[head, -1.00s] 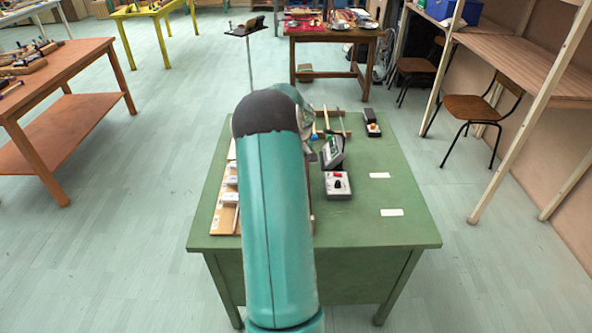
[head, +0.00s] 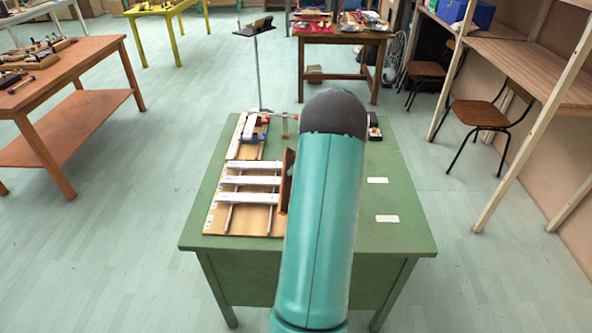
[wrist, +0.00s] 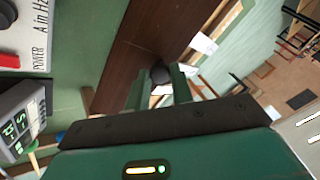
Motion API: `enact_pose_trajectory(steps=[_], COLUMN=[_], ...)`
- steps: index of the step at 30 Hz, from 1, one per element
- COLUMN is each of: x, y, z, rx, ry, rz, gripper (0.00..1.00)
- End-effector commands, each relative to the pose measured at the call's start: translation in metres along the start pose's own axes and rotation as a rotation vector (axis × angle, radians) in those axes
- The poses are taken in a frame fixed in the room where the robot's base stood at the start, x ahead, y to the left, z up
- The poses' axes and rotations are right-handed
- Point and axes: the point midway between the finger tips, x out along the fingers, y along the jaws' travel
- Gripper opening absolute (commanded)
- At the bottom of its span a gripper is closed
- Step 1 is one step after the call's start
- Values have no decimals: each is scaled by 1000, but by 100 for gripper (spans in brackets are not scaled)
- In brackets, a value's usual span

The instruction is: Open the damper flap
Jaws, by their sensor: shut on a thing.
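The damper flap is a dark brown panel. In the head view the flap (head: 287,182) stands upright, nearly edge-on, at the right end of the metal bars (head: 250,182) on their wooden board. In the wrist view the flap (wrist: 150,40) fills the upper middle, with a dark round knob (wrist: 160,72) on it. My gripper (wrist: 160,84) is shut on this knob, one green finger on each side. In the head view my own arm hides the gripper and the knob.
A grey box (wrist: 10,40) with a red switch and a meter with a green display (wrist: 20,120) lie left in the wrist view. The green table (head: 390,225) is clear at its front right, apart from two white labels. A thin stand (head: 257,70) rises behind it.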

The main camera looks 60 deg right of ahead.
Motion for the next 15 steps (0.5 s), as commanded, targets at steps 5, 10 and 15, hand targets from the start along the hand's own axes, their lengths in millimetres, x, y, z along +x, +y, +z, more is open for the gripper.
enact_pose_trajectory(steps=[5, 10, 15], x=[-11, -18, -23], y=[10, 18, 26], z=[8, 15, 23], rx=[5, 4, 4], ry=[124, 238, 353], rz=[-117, -233, -348], gripper=[0, 0, 0])
